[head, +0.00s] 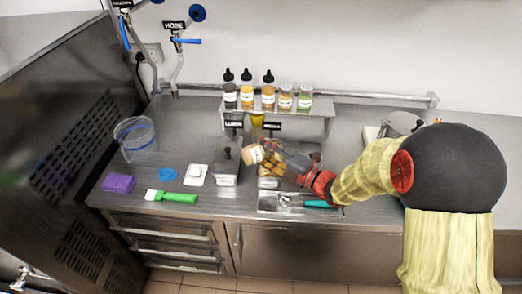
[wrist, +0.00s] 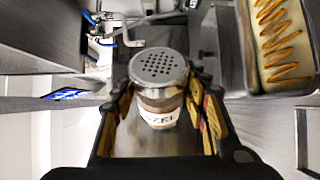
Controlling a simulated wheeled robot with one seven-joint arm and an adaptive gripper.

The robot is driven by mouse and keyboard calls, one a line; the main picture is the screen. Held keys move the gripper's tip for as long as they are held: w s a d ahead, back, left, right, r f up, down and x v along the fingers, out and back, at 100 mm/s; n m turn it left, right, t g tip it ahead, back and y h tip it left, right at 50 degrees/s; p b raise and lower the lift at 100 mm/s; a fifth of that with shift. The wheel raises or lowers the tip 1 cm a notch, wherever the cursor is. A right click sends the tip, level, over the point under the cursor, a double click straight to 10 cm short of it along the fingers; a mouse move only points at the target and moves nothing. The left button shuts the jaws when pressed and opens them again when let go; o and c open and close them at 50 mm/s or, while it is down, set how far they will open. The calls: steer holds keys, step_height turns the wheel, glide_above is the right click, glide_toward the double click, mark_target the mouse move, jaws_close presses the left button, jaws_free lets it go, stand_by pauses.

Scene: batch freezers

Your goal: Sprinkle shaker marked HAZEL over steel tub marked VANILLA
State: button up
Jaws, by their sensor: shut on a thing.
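My gripper (wrist: 160,108) is shut on a shaker (wrist: 160,78) with a perforated steel lid. Its white label shows letters like "ZEL"; the rest of the word is hidden. In the head view the shaker (head: 252,155) is tilted in my gripper (head: 262,160), above the counter in front of the small shelf. In the wrist view a steel tub (wrist: 246,60) with pale contents and orange zigzag lines lies to the right, apart from the shaker. No mark on this tub is readable. In the head view my gripper and arm hide much of the area behind them.
A grey lidded steel box (head: 226,170) stands left of my gripper. A shelf (head: 290,121) with several bottles is behind. A clear jug (head: 135,138), purple block (head: 118,183), green-handled brush (head: 176,197) and white scale (head: 196,174) lie left. A tray with tools (head: 270,203) is in front.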

steer(key=shift+f+m+y+b, duration=0.3)
steer(key=shift+f+m+b, duration=0.6)
steer(key=shift+f+b, duration=0.45)
steer(key=shift+r+m+t+p, duration=0.3)
steer(key=shift+m+p, duration=0.1)
steer(key=shift+p, duration=0.3)
steer(key=shift+w+d+f+m+t+y+p, duration=0.15)
steer(key=shift+m+t+p, duration=0.1)
steer(key=shift+m+p, duration=0.35)
steer(key=shift+s+a+f+m+t+y+p, duration=0.1)
steer(key=shift+m+t+p, duration=0.25)
steer(key=shift+m, duration=0.4)
steer(key=shift+w+d+f+m+t+y+p, duration=0.1)
steer(key=shift+m+t+y+p, duration=0.1)
steer(key=shift+m+p, duration=0.4)
steer(key=shift+r+p, duration=0.1)
steer(key=shift+p, duration=0.35)
